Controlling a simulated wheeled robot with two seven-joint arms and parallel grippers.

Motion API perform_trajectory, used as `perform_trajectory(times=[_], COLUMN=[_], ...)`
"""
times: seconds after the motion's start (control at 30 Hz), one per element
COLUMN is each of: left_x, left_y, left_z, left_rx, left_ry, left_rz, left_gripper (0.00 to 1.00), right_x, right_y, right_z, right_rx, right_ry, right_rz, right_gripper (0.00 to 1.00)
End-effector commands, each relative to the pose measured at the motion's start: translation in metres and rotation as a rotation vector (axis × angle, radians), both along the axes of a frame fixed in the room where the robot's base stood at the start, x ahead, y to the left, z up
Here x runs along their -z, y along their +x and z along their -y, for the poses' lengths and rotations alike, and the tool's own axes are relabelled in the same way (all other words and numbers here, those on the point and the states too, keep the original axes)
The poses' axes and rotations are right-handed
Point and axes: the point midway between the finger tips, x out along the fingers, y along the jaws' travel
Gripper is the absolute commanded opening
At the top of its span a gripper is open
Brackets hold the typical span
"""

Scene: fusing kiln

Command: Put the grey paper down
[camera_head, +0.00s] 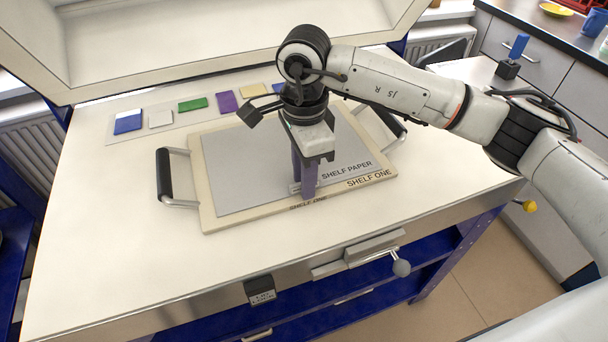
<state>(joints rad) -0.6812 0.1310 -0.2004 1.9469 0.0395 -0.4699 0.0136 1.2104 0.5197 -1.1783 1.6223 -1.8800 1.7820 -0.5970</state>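The grey paper (235,175), printed SHELF PAPER, lies flat on a cream board (222,222) marked SHELF ONE. Cream margins of the board show around the paper. My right gripper (305,192) points straight down over the near edge of the paper. Its purple fingers appear close together, with the tips at or just above the paper's near edge. I cannot tell whether they pinch the paper. The gripper and wrist hide part of the paper's middle and far side. My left gripper is not in view.
The board has metal handles with black grips at its left (164,175) and right. Several coloured sample tiles (193,104) lie in a row behind it. The raised kiln lid (150,40) stands at the back. The table is bare to the left and front (110,260).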

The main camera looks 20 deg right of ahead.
Motion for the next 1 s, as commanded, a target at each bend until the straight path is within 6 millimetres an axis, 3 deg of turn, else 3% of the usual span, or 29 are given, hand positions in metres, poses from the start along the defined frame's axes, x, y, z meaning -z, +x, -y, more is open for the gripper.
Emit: perform_trajectory(times=[0.17, 0.6, 0.8, 1.0], left_x=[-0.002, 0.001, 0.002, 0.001], left_y=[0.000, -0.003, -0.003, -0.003], left_z=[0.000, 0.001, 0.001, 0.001], left_rx=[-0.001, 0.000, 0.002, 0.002], left_ry=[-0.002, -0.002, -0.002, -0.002], left_rz=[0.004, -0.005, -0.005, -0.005], left_gripper=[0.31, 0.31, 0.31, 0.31], right_x=[-0.019, -0.106, -0.121, -0.123], right_y=[0.001, 0.001, 0.000, 0.000], right_z=[0.000, 0.000, 0.000, 0.000], right_rx=[0.000, 0.001, -0.001, -0.001], right_ry=[0.001, 0.000, 0.000, 0.000], right_rz=[0.004, 0.002, 0.000, -0.001], right_gripper=[0.25, 0.25, 0.25, 0.25])
